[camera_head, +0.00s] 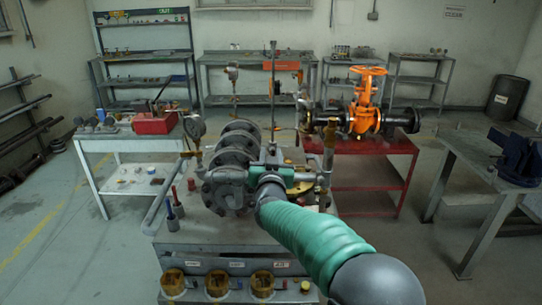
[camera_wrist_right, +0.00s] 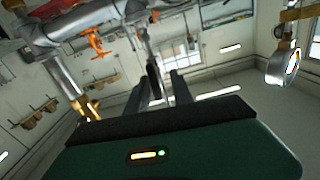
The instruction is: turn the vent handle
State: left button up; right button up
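The grey flanged valve assembly (camera_head: 238,155) stands on the bench in front of me, with pipes, a gauge and brass fittings. My green-sleeved right arm reaches in to its right side, and the teal body of my right gripper (camera_head: 288,176) is close against the pipework; its fingertips are hidden there. In the right wrist view, the two dark fingers of the right gripper (camera_wrist_right: 166,85) stand apart. A small dark upright piece (camera_wrist_right: 153,76) shows near the left finger; I cannot tell whether it is the vent handle or whether it is touched. My left gripper is out of view.
A pressure gauge (camera_head: 194,126) stands left of the assembly. An orange valve (camera_head: 364,105) sits on a red table (camera_head: 372,145) behind right. A red box (camera_head: 155,123) is on the left table. In the right wrist view, a metal pipe (camera_wrist_right: 68,90) runs at the left.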

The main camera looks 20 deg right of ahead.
jog(key=shift+c, duration=1.2)
jog(key=shift+d, duration=0.1)
jog(key=shift+c, duration=1.1)
jog(key=shift+s+d, duration=0.1)
jog(key=shift+d, duration=0.25)
grip_shut()
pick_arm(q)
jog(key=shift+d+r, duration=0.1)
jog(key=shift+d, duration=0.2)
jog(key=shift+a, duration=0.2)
pick_arm(e)
jog(key=shift+a, duration=0.2)
